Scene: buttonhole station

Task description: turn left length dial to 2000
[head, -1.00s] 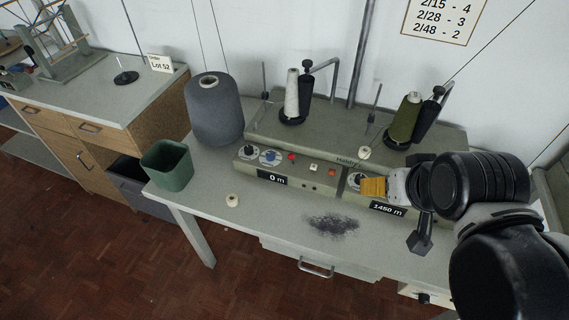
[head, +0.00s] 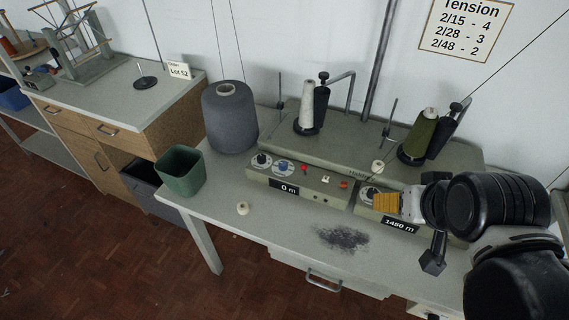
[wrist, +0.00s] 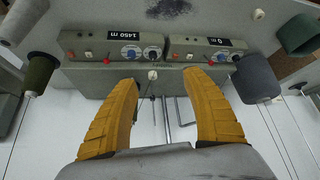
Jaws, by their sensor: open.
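The left winder panel (head: 310,197) carries a black dial on a white scale (head: 262,160) and a blue dial (head: 284,168). I cannot tell from markings which one is the length dial. Its display (head: 284,188) reads 0 m. In the wrist view, the picture is upside down and this panel (wrist: 203,45) is at right, with its blue dial (wrist: 221,57). My gripper (head: 385,202) has yellow fingers and hovers by the right panel, hiding part of it. In the wrist view my gripper (wrist: 170,84) is open and empty, apart from the left panel's dials.
The right panel's display (head: 400,225) reads 1450 m. A white cone (head: 307,105) and a green cone (head: 424,128) stand behind the panels. A big grey cone (head: 229,120), a green bin (head: 180,172) and grey lint (head: 342,238) are on the table (head: 270,225).

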